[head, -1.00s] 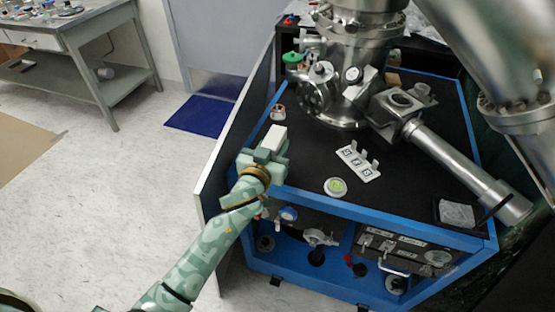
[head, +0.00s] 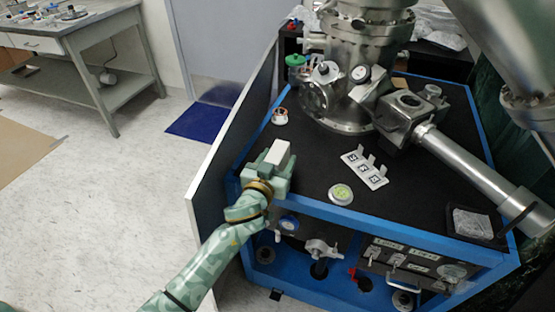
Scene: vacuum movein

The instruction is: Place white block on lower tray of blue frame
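The white block (head: 278,152) is between the fingers of my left gripper (head: 274,163), which appears closed on it. The gripper holds it above the left front part of the black top of the blue frame (head: 385,222). The lower tray (head: 288,268) is the blue shelf under the black top, open at the front; its back is in shadow. My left arm reaches in from the lower left, in front of the frame's left corner. My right gripper does not show.
A steel vacuum chamber (head: 345,95) with a long tube stands on the black top. A white bracket (head: 364,168) and a round green-white item (head: 340,194) lie there. Valves (head: 322,248) and a control panel (head: 408,262) occupy the lower level.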

